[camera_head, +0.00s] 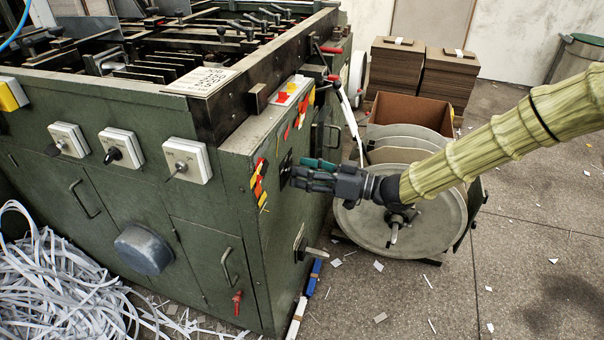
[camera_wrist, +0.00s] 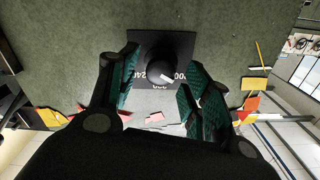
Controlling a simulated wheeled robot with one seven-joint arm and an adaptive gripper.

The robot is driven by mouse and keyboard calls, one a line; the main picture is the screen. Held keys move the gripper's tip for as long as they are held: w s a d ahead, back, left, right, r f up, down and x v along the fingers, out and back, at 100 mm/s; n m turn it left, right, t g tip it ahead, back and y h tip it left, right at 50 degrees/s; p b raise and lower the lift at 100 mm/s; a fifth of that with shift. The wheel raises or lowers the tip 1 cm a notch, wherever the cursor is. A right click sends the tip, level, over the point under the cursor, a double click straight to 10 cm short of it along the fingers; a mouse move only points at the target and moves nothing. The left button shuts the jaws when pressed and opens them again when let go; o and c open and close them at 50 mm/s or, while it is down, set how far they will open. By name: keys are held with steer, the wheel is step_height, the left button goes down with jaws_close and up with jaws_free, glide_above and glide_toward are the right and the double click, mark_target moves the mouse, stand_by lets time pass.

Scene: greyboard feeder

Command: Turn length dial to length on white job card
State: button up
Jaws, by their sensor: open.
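The length dial is a black round knob (camera_wrist: 160,68) with a white pointer mark, on a black square plate (camera_wrist: 180,40) with white digits partly hidden by the knob. In the wrist view the pointer aims to the lower right. In the head view the dark plate (camera_head: 285,165) is on the machine's right side panel. My gripper (camera_head: 297,177) is open in front of it, its green-padded fingers (camera_wrist: 163,90) on either side of the knob. I cannot tell whether they touch it. A white job card (camera_head: 203,80) lies on the machine's top edge; its print is too small to read.
Three white-plated switches (camera_head: 121,147) are on the machine's front. Red and yellow tags (camera_head: 258,182) are on the side panel near my gripper. A large grey reel (camera_head: 430,215) stands below my arm. Paper strips (camera_head: 60,280) heap at the lower left.

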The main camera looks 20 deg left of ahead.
steer(key=shift+a, duration=0.4)
steer(key=c, duration=1)
steer(key=shift+c, duration=0.2)
steer(key=shift+r+m+p, duration=0.2)
steer(key=shift+m+p, duration=0.1)
steer(key=shift+p, duration=0.35)
steer(key=shift+f+m+p, duration=0.2)
steer(key=shift+m+p, duration=5.4)
steer(key=shift+p, duration=0.85)
